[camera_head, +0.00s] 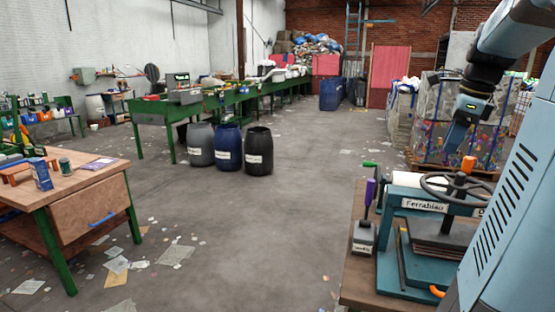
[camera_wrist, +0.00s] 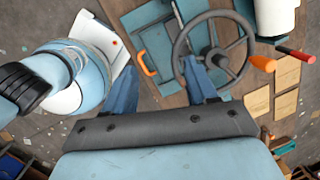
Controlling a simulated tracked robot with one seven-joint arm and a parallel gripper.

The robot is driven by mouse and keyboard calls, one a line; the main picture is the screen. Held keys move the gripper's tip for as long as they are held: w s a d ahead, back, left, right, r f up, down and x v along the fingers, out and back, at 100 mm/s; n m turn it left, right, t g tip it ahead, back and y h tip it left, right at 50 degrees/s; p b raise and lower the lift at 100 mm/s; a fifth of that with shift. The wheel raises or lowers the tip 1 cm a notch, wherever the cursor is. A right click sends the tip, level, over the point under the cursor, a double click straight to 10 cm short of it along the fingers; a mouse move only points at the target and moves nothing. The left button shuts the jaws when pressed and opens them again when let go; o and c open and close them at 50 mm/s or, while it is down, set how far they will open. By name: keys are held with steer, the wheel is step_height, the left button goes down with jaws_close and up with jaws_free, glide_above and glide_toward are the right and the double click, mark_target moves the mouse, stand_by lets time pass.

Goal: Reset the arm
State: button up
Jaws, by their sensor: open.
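My arm hangs down from the upper right of the head view. My gripper (camera_head: 456,138) is above and behind the teal press, in front of the stacked bales. In the wrist view my gripper (camera_wrist: 161,72) shows two blue fingers spread apart with nothing between them. The press wheel (camera_wrist: 214,50) shows just beyond the right finger; the gap between them cannot be judged. My own light-blue body parts fill the left of the wrist view.
The teal press (camera_head: 425,203) labelled "Ferrablau" stands on a wooden table at the right. A wooden workbench (camera_head: 84,180) is at the left. Three barrels (camera_head: 229,148) stand mid-room by a green sorting table (camera_head: 150,108). The central floor is open, with scattered paper.

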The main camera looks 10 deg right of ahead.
steer(key=s+a+f+n+t, duration=0.1)
steer(key=s+a+n, duration=0.3)
steer(key=a+n, duration=0.4)
steer(key=s+a+f+n+t, duration=0.1)
steer(key=s+a+f+n, duration=0.3)
steer(key=a+n, duration=0.5)
steer(key=s+a+f+n+t, duration=0.1)
steer(key=s+a+f+n, duration=0.2)
steer(key=a+n, duration=0.6)
steer(key=shift+s+a+f+h, duration=0.2)
steer(key=shift+s+a+h, duration=0.1)
steer(key=shift+s+a, duration=0.25)
